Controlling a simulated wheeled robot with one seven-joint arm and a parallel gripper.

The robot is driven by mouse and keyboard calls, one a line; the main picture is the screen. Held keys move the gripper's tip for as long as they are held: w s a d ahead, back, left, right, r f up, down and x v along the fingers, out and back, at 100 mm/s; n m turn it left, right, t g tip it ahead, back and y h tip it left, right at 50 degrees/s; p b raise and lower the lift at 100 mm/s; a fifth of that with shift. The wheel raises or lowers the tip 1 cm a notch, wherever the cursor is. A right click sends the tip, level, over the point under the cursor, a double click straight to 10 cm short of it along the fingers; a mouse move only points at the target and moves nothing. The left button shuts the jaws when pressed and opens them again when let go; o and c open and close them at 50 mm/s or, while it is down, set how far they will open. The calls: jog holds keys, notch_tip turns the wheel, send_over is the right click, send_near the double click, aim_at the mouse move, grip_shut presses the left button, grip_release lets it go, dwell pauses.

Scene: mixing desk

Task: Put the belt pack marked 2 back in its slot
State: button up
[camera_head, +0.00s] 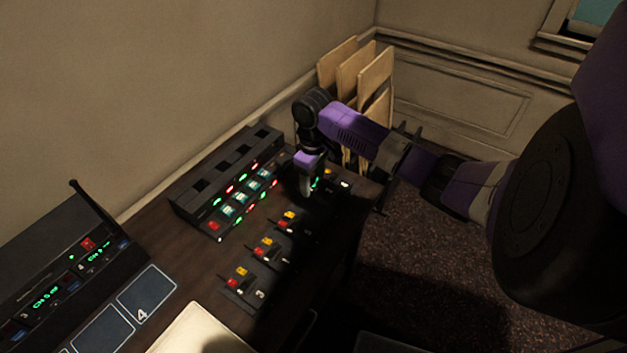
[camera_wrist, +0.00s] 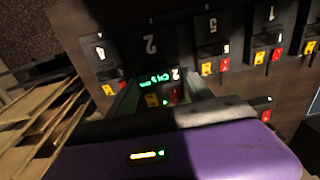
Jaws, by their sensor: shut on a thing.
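My gripper (camera_head: 307,190) points down over the far end of the dark desk. It is shut on the belt pack marked 2 (camera_wrist: 156,77), which shows a green display and a "2" label in the wrist view. In the head view only a small green glow of the pack shows beside the fingers. In the wrist view, a dark place marked 2 (camera_wrist: 150,44) lies just beyond the pack, with no pack visible on its bare part. Whether the pack touches the desk cannot be told.
Several packs with yellow and red parts (camera_head: 240,279) stand in a row along the desk's front. A long dark rack (camera_head: 185,195) with lit displays stands behind them. Wooden panels (camera_head: 375,72) stand beyond the desk's far end. A radio unit (camera_head: 60,265) is at left.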

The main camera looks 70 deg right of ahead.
jog(key=b, duration=0.4)
send_over(312, 204)
jog(key=shift+s+f, duration=0.1)
jog(key=shift+f, duration=2.1)
jog(key=shift+f+b, duration=0.3)
jog(key=shift+f, duration=0.6)
jog(key=shift+r+p, duration=0.1)
jog(key=shift+p, duration=0.65)
jog(key=shift+f, duration=0.65)
jog(key=o, duration=2)
jog(key=shift+o, duration=0.2)
jog(key=shift+r, duration=0.1)
jog(key=shift+r+p, duration=3.15)
jog(key=shift+r, duration=0.25)
